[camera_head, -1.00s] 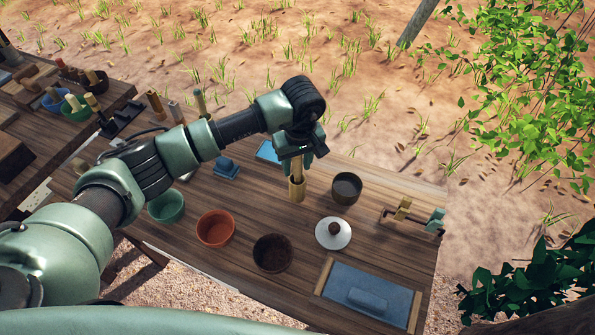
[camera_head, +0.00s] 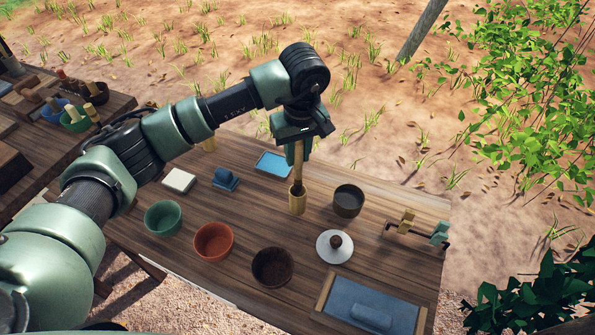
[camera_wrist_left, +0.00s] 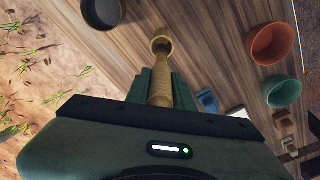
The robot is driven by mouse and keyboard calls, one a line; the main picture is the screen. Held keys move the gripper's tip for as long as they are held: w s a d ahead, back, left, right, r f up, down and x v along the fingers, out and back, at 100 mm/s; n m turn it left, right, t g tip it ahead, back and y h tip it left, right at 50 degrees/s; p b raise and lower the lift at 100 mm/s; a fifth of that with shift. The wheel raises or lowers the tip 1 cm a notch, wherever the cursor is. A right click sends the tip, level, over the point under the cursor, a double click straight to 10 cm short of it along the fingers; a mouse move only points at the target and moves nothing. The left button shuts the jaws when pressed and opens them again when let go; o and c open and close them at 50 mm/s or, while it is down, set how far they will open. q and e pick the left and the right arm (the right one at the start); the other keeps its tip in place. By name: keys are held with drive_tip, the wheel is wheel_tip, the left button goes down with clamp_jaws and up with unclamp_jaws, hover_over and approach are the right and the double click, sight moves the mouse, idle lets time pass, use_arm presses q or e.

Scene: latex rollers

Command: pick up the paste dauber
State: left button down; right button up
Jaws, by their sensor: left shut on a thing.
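The paste dauber (camera_head: 298,172) has a tan wooden handle and a dark head. It is upright, with the dark head at the mouth of a tan bamboo cup (camera_head: 297,205). Whether its tip is still inside the cup is hard to tell. My left gripper (camera_head: 298,156) is shut on the upper handle, above the cup. In the left wrist view the handle (camera_wrist_left: 160,90) runs between the green fingers (camera_wrist_left: 158,84), with the round cup beyond it. My right gripper is not in view.
A dark cup (camera_head: 348,200) stands close right of the bamboo cup. A white lid (camera_head: 335,257), brown bowl (camera_head: 272,280), orange bowl (camera_head: 213,253) and green bowl (camera_head: 164,228) stand nearer. A blue tray (camera_head: 373,284) lies at front right. A blue block (camera_head: 226,180) is left.

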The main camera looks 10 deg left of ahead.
use_arm(q)
wheel_tip(320, 180, up, 11)
drive_tip(key=shift+f+b, duration=0.2)
drive_tip(key=shift+b, duration=0.9)
drive_tip(key=shift+r, duration=0.75)
idle(0.7)
